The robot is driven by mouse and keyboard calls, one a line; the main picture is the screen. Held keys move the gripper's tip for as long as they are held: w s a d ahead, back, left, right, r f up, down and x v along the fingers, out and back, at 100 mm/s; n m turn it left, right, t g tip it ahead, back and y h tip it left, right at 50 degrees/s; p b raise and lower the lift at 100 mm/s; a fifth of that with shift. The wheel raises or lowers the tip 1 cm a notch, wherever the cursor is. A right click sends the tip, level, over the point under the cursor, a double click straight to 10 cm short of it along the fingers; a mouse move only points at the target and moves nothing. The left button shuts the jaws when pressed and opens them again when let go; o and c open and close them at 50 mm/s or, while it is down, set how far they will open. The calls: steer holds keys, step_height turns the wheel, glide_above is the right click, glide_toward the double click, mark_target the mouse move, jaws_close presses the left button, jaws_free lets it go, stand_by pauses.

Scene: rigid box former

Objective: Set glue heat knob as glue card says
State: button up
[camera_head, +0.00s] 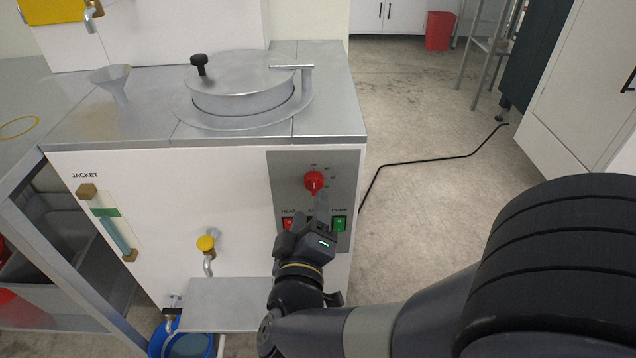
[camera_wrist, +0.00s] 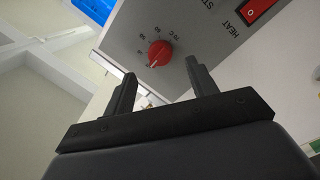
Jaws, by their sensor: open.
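The red heat knob (camera_head: 314,182) sits on the grey control panel (camera_head: 345,185) on the front of the white glue machine. In the wrist view the knob (camera_wrist: 160,53) lies a little beyond and between my two fingertips, with numbers around it and a white mark on its lower left side. My gripper (camera_head: 318,208) is open just below the knob in the head view. In the wrist view its two fingers (camera_wrist: 161,80) stand apart with nothing between them. I see no contact with the knob. I cannot make out a glue card in either view.
Below the knob are a red HEAT switch (camera_head: 288,224) and a green PUMP switch (camera_head: 339,223), close to my gripper. A yellow-handled tap (camera_head: 206,244) and a small metal shelf (camera_head: 232,303) lie to the left. A round lidded pot (camera_head: 243,80) is on top. Floor is open to the right.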

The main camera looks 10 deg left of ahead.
mark_target(313, 190)
steer(key=shift+w+a+b, duration=0.15)
steer(key=shift+w+b, duration=0.2)
steer(key=shift+w, duration=1)
steer(key=shift+w+a+b, duration=0.15)
steer(key=shift+w+b, duration=0.15)
steer(key=shift+w, duration=1.05)
steer(key=shift+c, duration=0.4)
steer(key=c, duration=0.9)
